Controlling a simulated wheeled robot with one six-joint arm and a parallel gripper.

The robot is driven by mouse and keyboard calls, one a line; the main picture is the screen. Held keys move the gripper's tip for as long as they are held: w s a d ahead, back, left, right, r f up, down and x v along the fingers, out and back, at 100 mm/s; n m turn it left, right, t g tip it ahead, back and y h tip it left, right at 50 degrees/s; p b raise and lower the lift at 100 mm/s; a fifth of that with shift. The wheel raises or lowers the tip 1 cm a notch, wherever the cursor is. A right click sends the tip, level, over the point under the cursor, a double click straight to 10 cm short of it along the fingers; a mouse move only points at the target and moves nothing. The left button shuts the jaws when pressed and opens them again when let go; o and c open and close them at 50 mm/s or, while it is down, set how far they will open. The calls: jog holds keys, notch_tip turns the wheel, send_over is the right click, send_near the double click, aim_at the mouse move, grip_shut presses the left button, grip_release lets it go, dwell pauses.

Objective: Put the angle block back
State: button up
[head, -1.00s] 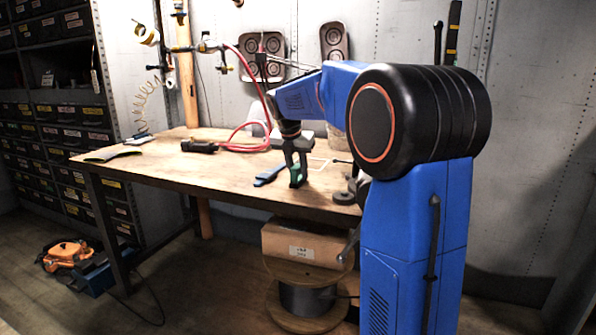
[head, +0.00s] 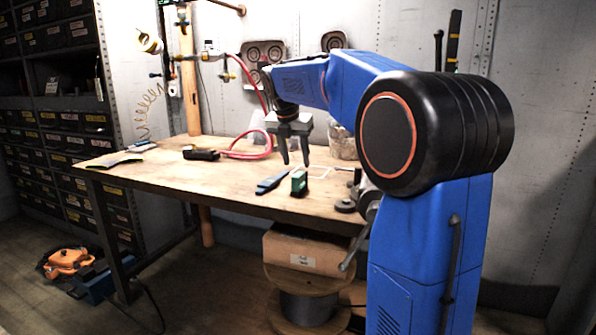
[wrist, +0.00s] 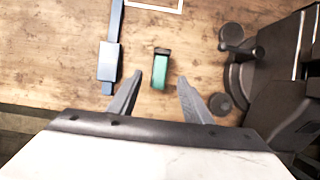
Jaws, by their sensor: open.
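The angle block, a small green and dark block (head: 299,182), stands on the wooden bench near its front edge. It also shows in the wrist view (wrist: 160,72), just beyond and between the fingertips in the picture. My gripper (head: 294,165) is open and empty, raised above the bench over the block and not touching it. Its two fingers also show in the wrist view (wrist: 158,92). A white outline (head: 318,172) is marked on the bench behind the block. The block lies outside this outline, with bare wood between them.
A blue tool (head: 271,184) lies just left of the block. Dark round pieces (head: 346,204) sit to the right near the front edge. A black tool (head: 201,154) and a red hose (head: 250,154) lie further back. The bench's left middle is mostly clear.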

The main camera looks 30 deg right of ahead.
jog(key=s+a+m, duration=0.6)
jog(key=s, duration=0.4)
jog(key=s+a+f+m+y, duration=0.1)
jog(key=s+a+f+m, duration=0.2)
jog(key=s+f+m, duration=0.3)
jog(key=s+a+f+m+t+y, duration=0.1)
jog(key=s+a+f+m, duration=0.2)
jog(key=s+f+m, duration=0.4)
jog(key=s+a+f+m+t+y, duration=0.1)
jog(key=s+a+f+m, duration=0.3)
jog(key=s+f, duration=0.5)
jog(key=s+m, duration=0.2)
jog(key=s, duration=0.3)
jog(key=shift+s+m, duration=0.3)
jog(key=shift+s, duration=0.1)
